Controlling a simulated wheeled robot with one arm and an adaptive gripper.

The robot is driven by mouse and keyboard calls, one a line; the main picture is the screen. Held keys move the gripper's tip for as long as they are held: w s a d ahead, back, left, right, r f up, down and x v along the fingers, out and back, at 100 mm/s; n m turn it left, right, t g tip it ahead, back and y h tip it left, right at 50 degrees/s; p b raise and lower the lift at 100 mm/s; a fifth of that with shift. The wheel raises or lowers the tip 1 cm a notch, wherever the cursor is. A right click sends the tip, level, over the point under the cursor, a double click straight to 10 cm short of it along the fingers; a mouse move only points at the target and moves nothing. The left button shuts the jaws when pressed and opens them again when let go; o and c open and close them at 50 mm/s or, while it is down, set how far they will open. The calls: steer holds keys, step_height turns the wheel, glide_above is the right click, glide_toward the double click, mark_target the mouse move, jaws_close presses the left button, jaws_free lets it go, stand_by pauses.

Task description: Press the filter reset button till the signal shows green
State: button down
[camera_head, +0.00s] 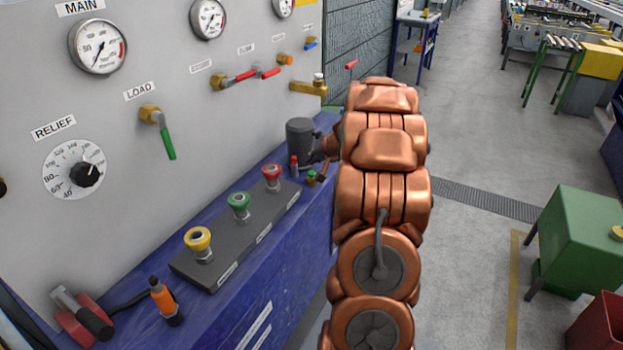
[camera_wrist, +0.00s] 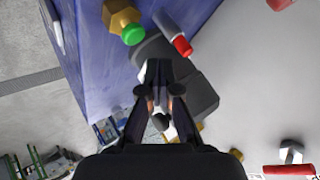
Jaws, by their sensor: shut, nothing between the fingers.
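A dark grey cylinder (camera_head: 300,138), which looks like the filter housing, stands on the blue bench at the panel's right end. It also shows in the wrist view (camera_wrist: 200,98). My gripper (camera_head: 318,154) is beside it, partly hidden by my arm. In the wrist view my gripper (camera_wrist: 159,68) is shut and empty, its fingers overlapping the housing; contact cannot be told. Just beyond the fingertips are a grey cylinder with a red end (camera_wrist: 174,34) and a brass fitting with a green cap (camera_wrist: 123,20). I cannot identify the reset button or signal for certain.
A dark button box (camera_head: 220,252) with yellow, green and red buttons lies on the blue bench (camera_head: 262,275). Valves, including a green-handled LOAD valve (camera_head: 160,130), stick out of the panel. Open floor lies right of my arm.

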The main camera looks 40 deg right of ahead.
mark_target(313, 174)
steer(key=shift+f+b, duration=0.5)
steer(key=shift+f, duration=0.4)
steer(key=shift+f, duration=0.1)
stand_by(0.8)
steer(key=shift+f+b, duration=0.3)
steer(key=shift+b, duration=0.3)
steer(key=shift+f+b, duration=0.5)
steer(key=shift+b, duration=0.05)
stand_by(0.7)
steer(key=shift+r, duration=0.15)
steer(key=shift+r+p, duration=0.5)
steer(key=shift+r, duration=0.3)
steer(key=shift+r, duration=0.1)
steer(key=shift+r+p, duration=1.5)
steer(key=shift+r, duration=0.95)
